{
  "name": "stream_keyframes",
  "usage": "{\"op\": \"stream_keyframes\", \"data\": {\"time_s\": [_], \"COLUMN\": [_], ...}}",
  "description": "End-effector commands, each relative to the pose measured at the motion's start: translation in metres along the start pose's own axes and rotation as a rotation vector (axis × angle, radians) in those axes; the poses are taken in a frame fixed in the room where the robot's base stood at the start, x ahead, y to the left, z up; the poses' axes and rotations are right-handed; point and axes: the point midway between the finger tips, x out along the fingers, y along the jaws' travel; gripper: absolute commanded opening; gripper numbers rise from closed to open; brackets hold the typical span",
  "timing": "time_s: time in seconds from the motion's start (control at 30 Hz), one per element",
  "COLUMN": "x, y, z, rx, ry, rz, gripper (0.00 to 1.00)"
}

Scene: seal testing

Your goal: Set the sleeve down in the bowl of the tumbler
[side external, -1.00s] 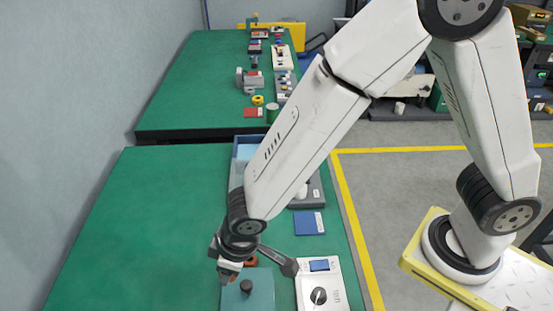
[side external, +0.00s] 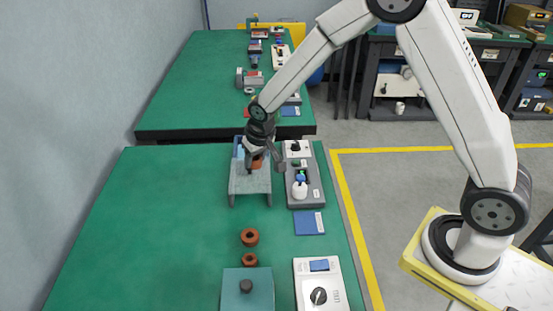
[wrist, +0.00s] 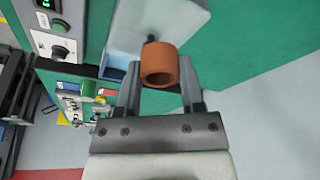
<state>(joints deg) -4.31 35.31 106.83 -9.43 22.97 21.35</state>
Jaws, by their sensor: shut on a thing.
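The sleeve, an orange-brown hollow ring, is between the two fingers of my gripper (wrist: 160,66) in the wrist view. Its open end (wrist: 158,78) faces the camera. In the side view the sleeve (side external: 257,162) shows at my gripper, over the far part of a grey stand (side external: 250,185) with legs. In the wrist view a dark peg (wrist: 152,38) shows just beyond the sleeve, on a pale plate (wrist: 185,14). I cannot tell whether the sleeve touches it. I cannot tell for certain which thing is the tumbler, and no bowl shows clearly.
Two brown rings (side external: 250,237) lie on the green table. A teal box (side external: 236,296) and a white dial unit (side external: 318,285) stand near. A grey device (side external: 316,191) with a white bottle stands right of the stand. The table's left side is clear.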

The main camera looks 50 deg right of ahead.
Motion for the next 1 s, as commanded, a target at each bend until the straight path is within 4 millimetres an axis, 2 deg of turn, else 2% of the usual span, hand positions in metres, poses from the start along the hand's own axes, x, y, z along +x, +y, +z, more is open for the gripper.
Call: {"op": "stream_keyframes", "data": {"time_s": [0.03, 0.2, 0.4, 0.53, 0.77, 1.0], "x": [0.001, 0.003, 0.004, 0.004, 0.005, 0.017], "y": [0.018, 0.063, 0.096, 0.104, 0.104, 0.104], "z": [-0.008, -0.023, -0.031, -0.033, -0.035, -0.048], "rx": [0.041, 0.142, 0.212, 0.229, 0.231, 0.230], "ry": [0.001, 0.000, -0.002, -0.001, -0.001, -0.001], "rz": [0.011, 0.038, 0.056, 0.061, 0.061, 0.061], "gripper": [0.00, 0.00, 0.00, 0.00, 0.00, 0.00]}}
